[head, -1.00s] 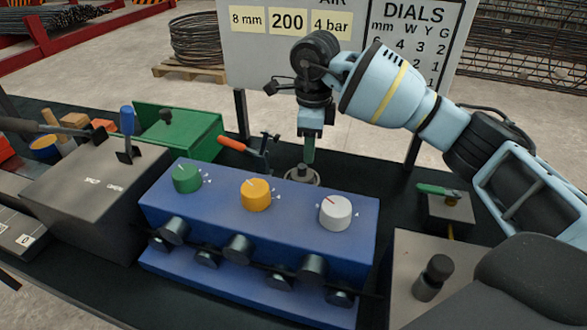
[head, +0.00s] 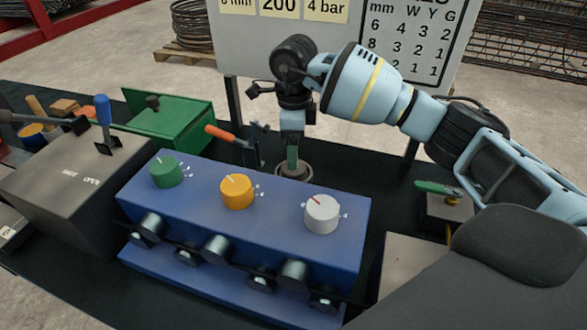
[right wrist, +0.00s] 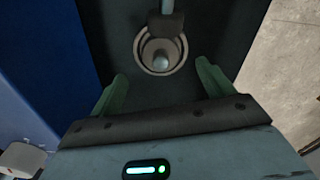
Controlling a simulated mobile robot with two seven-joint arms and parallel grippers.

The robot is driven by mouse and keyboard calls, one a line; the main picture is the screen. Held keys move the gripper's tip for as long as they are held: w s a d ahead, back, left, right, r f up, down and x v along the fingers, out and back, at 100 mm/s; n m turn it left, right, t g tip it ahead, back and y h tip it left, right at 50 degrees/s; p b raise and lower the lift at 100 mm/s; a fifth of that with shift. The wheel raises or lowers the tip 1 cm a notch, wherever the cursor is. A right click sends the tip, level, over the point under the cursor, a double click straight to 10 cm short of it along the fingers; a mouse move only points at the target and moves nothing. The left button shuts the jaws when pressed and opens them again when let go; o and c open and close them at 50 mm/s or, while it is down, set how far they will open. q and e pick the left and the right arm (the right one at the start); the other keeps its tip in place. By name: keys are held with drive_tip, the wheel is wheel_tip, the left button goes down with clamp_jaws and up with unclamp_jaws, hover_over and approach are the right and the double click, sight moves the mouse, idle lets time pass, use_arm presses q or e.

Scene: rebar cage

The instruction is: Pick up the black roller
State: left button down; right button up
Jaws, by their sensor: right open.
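Several dark rollers (head: 215,248) stick out from the front of the blue box (head: 345,240) in the head view. I cannot tell which one is the task's black roller. My right gripper (head: 292,158) points down behind the blue box, just over a round grey ring. In the right wrist view its two green fingers (right wrist: 161,78) are spread and empty. The ring (right wrist: 160,50), with a pale post in its middle, lies just beyond the fingertips; a dark block on a rod partly covers its far edge.
The blue box carries green (head: 166,172), yellow (head: 237,192) and white (head: 322,213) dials. An orange-handled clamp (head: 235,140) stands beside the ring. A grey box with a blue lever (head: 104,120) and a green box (head: 165,125) are at left. A green-handled tool (head: 438,188) is at right.

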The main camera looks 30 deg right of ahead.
sight(300, 174)
drive_tip(key=shift+w+f, duration=0.1)
drive_tip(key=shift+f, duration=2.5)
drive_tip(key=shift+r, duration=0.1)
drive_tip(key=c, duration=1.3)
